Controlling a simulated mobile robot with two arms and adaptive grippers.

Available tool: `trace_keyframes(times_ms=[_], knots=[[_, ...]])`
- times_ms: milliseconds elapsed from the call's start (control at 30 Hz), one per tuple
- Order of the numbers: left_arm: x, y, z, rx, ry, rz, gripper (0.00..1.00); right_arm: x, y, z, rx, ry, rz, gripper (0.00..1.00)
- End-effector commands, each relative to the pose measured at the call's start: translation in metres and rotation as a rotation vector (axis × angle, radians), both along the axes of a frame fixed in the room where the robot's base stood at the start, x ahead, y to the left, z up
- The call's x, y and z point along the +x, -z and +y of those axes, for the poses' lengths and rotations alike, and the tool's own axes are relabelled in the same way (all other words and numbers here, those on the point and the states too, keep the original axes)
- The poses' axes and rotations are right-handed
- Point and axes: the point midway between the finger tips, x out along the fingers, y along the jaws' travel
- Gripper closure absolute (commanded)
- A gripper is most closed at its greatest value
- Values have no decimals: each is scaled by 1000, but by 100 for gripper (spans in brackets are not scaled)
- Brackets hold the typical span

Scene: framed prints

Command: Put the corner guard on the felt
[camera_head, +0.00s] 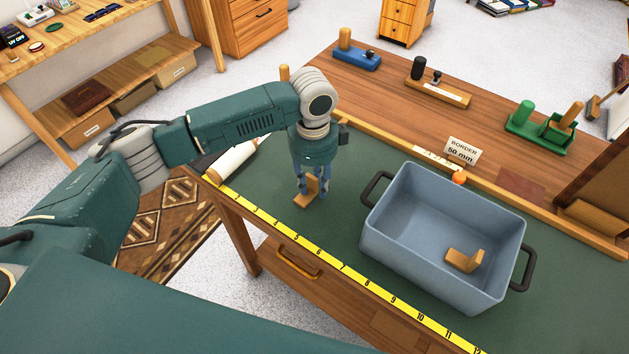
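A tan, L-shaped corner guard (303,201) is at the left part of the green felt (345,220). My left gripper (312,189) points down over it, with its fingers on either side of the guard's upright leg; they look shut on it. The guard's foot is at or just above the felt; I cannot tell whether it touches. A second tan corner guard (463,261) lies inside the grey-blue bin (400,240). My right gripper is not in view.
The bin has dark side handles and stands on the felt at right. A yellow measuring tape (330,259) runs along the front edge. A wooden strip, a "BORDER 50 mm" card (461,151) and several tools (443,92) are behind. A white roll (232,160) lies at left.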

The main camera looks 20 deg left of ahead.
Motion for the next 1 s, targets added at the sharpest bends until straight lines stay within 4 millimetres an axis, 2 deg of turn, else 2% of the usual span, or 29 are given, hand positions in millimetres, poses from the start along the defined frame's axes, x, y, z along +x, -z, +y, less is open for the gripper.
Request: trace_keyframes(times_ms=[233, 367, 467, 800, 1000], knots=[[0, -1, 0, 0, 0, -1, 70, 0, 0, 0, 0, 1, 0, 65], [1, -10, 0, -1, 0, -4, 70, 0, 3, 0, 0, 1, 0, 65], [1, -26, 0, -2, 0, -5, 70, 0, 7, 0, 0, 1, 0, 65], [1, -97, 1, -1, 0, -3, 70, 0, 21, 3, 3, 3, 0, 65], [0, -119, 1, 0, 0, -1, 70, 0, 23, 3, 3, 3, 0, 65]])
